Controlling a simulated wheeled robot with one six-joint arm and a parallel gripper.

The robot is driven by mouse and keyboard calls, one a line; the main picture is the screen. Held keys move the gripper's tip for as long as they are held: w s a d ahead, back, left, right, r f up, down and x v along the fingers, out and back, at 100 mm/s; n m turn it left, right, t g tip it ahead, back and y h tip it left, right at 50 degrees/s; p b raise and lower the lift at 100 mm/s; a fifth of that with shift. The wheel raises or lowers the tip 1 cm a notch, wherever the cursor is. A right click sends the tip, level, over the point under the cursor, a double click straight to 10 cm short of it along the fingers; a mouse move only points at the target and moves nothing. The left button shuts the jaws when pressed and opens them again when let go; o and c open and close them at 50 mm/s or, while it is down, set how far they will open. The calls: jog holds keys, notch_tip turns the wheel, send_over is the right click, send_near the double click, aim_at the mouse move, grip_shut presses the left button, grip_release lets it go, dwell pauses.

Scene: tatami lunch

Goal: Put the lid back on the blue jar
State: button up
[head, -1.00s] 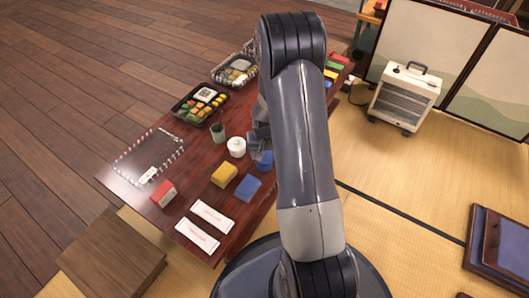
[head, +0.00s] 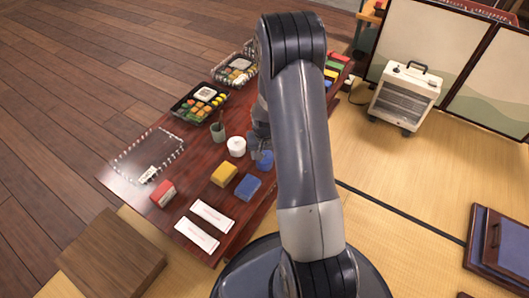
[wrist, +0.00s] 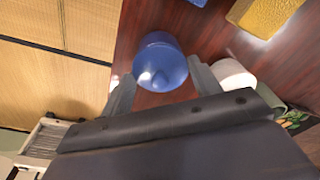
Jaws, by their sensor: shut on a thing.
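The blue jar (head: 265,160) stands near the table's right edge, partly behind my arm in the head view. In the wrist view the blue jar (wrist: 160,58) is a round blue form with a bright highlight low on it. My gripper (wrist: 163,88) has one finger on each side of this blue form, shut on it. I cannot make out a separate lid; lid and jar may be the same blue. In the head view my gripper (head: 259,143) is low beside the white pot and mostly hidden by my arm.
The white pot (head: 236,147) stands just left of my gripper, close to one finger. Lunch boxes (head: 200,102) lie farther back. The front-left table has a clear tray (head: 130,160).

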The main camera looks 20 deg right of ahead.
jog(key=o, duration=1.4)
jog(key=shift+c, duration=0.2)
jog(key=shift+r, duration=0.15)
jog(key=shift+r+p, duration=2.55)
jog(key=shift+r, duration=0.85)
grip_shut()
jog(key=shift+f, duration=0.3)
jog(key=shift+f+b, duration=2.05)
jog(key=shift+f, duration=0.3)
